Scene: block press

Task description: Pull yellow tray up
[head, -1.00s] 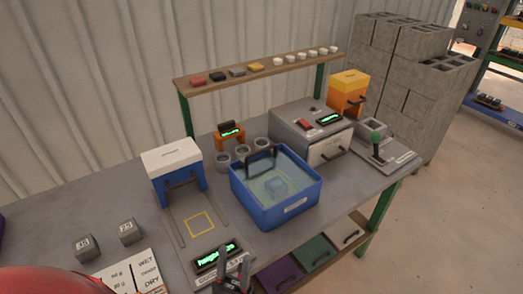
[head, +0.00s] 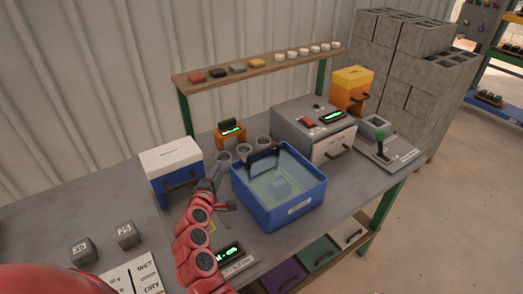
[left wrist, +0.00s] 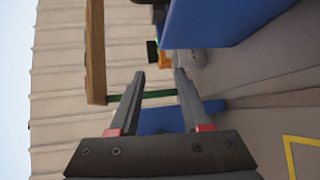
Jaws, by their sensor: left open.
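No plainly yellow tray shows. A blue tub (head: 290,213) holds clear liquid, with a pale, yellowish-green shape (head: 284,178) under the surface. I cannot tell whether this is the tray. A dark handle (head: 263,158) stands at the tub's back left edge. My left gripper (head: 222,188) is open and empty, just left of the tub, with its arm reaching up from the bottom. In the left wrist view its fingers (left wrist: 159,74) are apart with nothing held, and the tub (left wrist: 210,22) is beside them at the top. My right gripper is out of view.
A white-topped blue box (head: 172,163) stands left of the gripper. Grey cups (head: 243,152) and an orange display (head: 230,134) sit behind. A grey machine (head: 305,135) and orange box (head: 350,90) are at the back right. A shelf (head: 262,68) runs along the back.

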